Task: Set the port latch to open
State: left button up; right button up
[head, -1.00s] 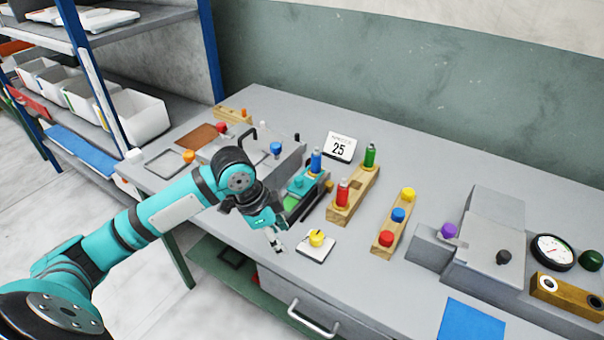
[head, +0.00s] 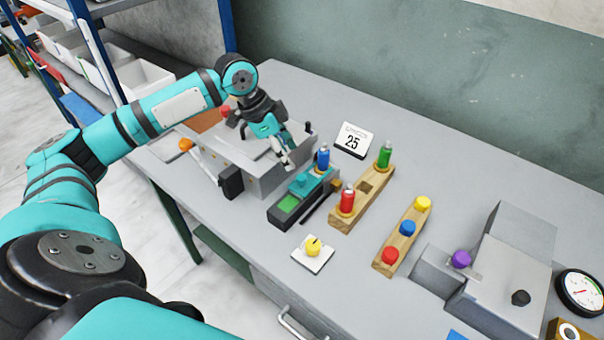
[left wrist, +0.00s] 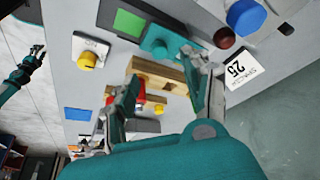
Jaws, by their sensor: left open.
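No part can be surely told as the port latch. The left grey press (head: 262,176) has a black block (head: 231,182) on its front and a small black knob (head: 307,128) at its back right. My right gripper (left wrist: 38,52) is small at that view's left edge, too small to judge.
A teal device with a green screen (head: 288,202) stands right of the press. Nearby are a wooden bottle rack (head: 345,222), a yellow knob on a white plate (head: 313,247), a calendar (head: 354,140) and another grey press (head: 500,290). Bare table lies behind the calendar.

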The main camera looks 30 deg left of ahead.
aim_at(302, 176)
pick_arm(q)
jog(key=x, duration=0.5)
jog(key=shift+w+d+f+p, duration=0.1)
jog(key=shift+d+f+p, duration=0.1)
jog(key=shift+f+p, duration=0.2)
jog(key=x, duration=0.3)
jog(key=shift+w, duration=0.1)
jog(key=shift+f, duration=0.3)
grip_shut()
pick_arm(e)
jog(key=w, duration=0.1)
jog(key=w+r, duration=0.1)
jog(key=w, duration=0.1)
jog(key=shift+w+a+r+t, duration=0.1)
jog(key=shift+w+r+t, duration=0.15)
jog(key=shift+r+t, duration=0.05)
